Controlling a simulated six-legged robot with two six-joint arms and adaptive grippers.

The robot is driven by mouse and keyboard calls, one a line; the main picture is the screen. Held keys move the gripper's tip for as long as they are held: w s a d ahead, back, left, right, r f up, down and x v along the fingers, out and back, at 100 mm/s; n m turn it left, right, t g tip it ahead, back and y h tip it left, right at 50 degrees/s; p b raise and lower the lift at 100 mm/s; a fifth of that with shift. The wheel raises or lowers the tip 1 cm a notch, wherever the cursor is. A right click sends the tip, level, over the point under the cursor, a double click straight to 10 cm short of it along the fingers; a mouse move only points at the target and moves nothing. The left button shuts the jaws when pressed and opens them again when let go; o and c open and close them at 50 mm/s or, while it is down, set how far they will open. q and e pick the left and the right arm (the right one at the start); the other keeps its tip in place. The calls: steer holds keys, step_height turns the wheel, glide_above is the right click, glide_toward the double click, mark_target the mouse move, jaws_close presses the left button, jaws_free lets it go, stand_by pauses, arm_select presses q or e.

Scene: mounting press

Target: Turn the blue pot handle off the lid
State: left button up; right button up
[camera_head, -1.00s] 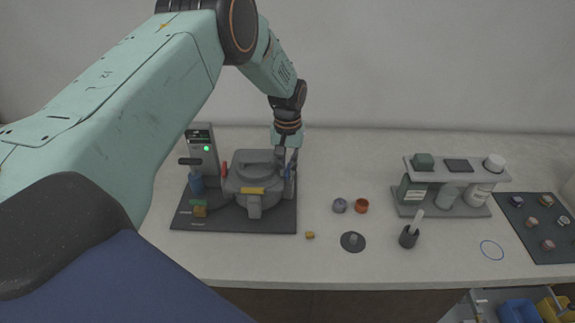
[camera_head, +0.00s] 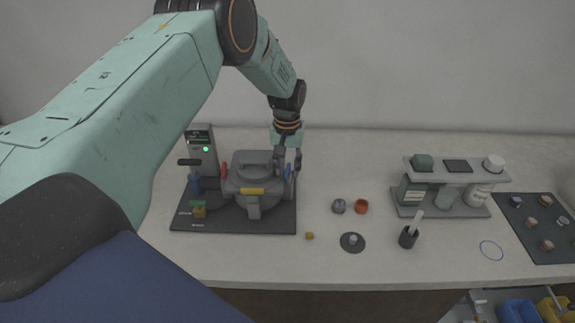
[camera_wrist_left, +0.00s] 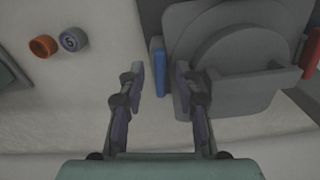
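The mounting press has a round grey pot with a lid (camera_head: 252,160) on a dark base. The blue handle (camera_head: 287,172) sits at the pot's right side, and a red handle (camera_head: 223,172) at its left. My left gripper (camera_head: 288,162) is open above the blue handle. In the left wrist view the gripper (camera_wrist_left: 158,72) has one finger on each side of the blue handle (camera_wrist_left: 158,80), with gaps showing; whether it touches either finger is not clear. The lid's grey disc (camera_wrist_left: 232,60) lies beside the right finger. My right gripper is out of view.
A yellow tab (camera_head: 252,191) is at the pot's front. A control post with a green light (camera_head: 206,149) stands at the left. Small grey (camera_head: 338,206) and orange (camera_head: 361,206) rings lie to the right. A bottle rack (camera_head: 450,167) stands farther right.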

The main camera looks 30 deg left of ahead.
mark_target(287, 171)
arm_select(q)
step_height(287, 171, up, 12)
stand_by(0.5)
steer(key=shift+s, duration=0.1)
stand_by(0.5)
